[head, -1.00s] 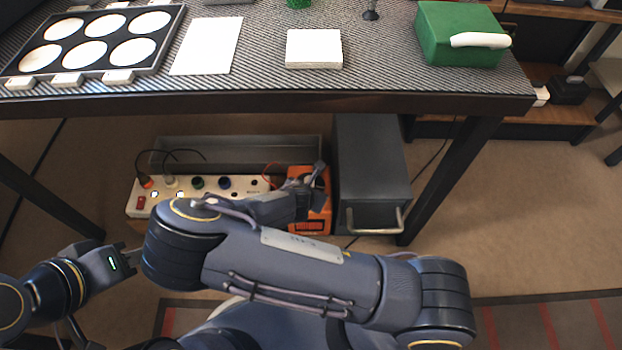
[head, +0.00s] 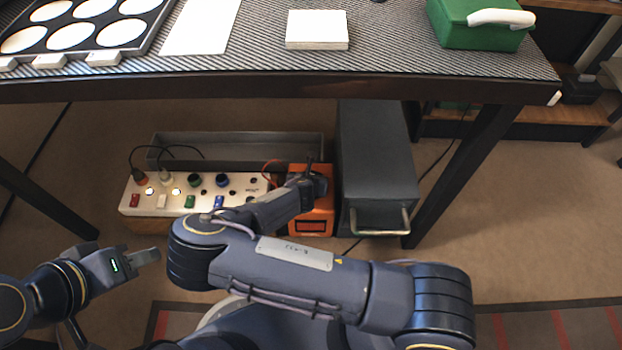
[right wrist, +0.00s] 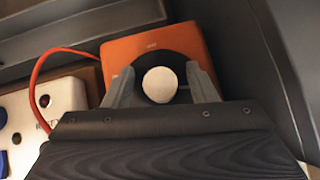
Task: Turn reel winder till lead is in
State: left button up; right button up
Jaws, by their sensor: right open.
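The reel winder is an orange box (head: 312,222) under the table. In the right wrist view its orange face (right wrist: 120,60) carries a black disc and a round pale knob (right wrist: 160,84). The orange lead (right wrist: 42,68) runs out from the box and curves down to the white socket panel (head: 150,198). My right gripper (right wrist: 160,82) is open, with one finger on each side of the knob; whether they touch it I cannot tell. It also shows over the box in the head view (head: 316,182). My left gripper (head: 156,256) is low at the left, away from the reel.
A dark cabinet (head: 375,160) with a handle stands close right of the reel. The table edge (head: 270,86) is above; open carpet lies in front.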

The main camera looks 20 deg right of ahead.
jog(key=shift+c, duration=0.3)
jog(key=c, duration=0.9)
jog(key=shift+r+m, duration=0.1)
jog(key=shift+m, duration=0.2)
